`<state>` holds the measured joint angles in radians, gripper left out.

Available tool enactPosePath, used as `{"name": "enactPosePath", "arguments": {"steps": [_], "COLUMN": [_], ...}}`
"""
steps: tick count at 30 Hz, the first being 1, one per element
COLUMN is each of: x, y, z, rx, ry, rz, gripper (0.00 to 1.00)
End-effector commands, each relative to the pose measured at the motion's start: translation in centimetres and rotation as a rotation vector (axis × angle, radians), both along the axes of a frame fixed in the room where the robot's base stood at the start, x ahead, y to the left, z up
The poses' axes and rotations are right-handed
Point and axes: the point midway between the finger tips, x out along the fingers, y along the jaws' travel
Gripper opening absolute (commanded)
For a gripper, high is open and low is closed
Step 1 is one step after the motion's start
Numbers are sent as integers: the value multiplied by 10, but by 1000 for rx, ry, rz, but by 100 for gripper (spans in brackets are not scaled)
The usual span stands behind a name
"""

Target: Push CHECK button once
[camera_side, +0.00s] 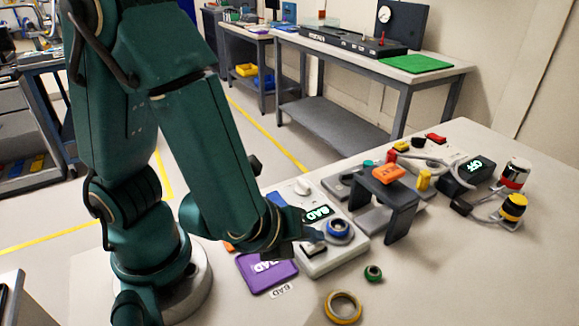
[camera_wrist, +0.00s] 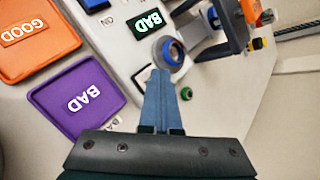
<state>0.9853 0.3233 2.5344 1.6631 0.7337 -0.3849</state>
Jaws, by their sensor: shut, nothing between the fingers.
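A light grey tester box (camera_side: 345,261) stands on the table, with a lit display (camera_side: 318,213) reading BAD. The display also shows in the wrist view (camera_wrist: 149,23). A blue ring (camera_side: 339,229) sits on a round grey seat on its top. My gripper (camera_side: 313,240) is shut and empty, pointing down at the box's front part beside the ring. In the wrist view its fingertips (camera_wrist: 161,75) cover part of the panel below the ring. No CHECK label is readable; the button seems hidden at the fingertips. I cannot tell whether they touch it.
A purple BAD tray (camera_side: 266,272) and an orange GOOD tray (camera_wrist: 38,36) lie left of the box. A dark stand (camera_side: 400,190) is close on its right. A green ring (camera_side: 373,273) and a yellow ring (camera_side: 343,307) lie in front. The table's right front is clear.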

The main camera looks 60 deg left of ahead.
Motion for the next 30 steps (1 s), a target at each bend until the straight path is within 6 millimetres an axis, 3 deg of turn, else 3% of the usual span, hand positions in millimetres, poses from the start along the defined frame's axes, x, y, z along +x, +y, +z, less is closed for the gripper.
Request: {"name": "enactPosePath", "arguments": {"steps": [7, 20, 30], "x": [0, 0, 1], "y": [-1, 0, 0], "z": [12, 16, 47], "rx": [-5, -3, -8], "ry": [-1, -2, -5], "rz": [1, 1, 5], "gripper": [0, 0, 0]}}
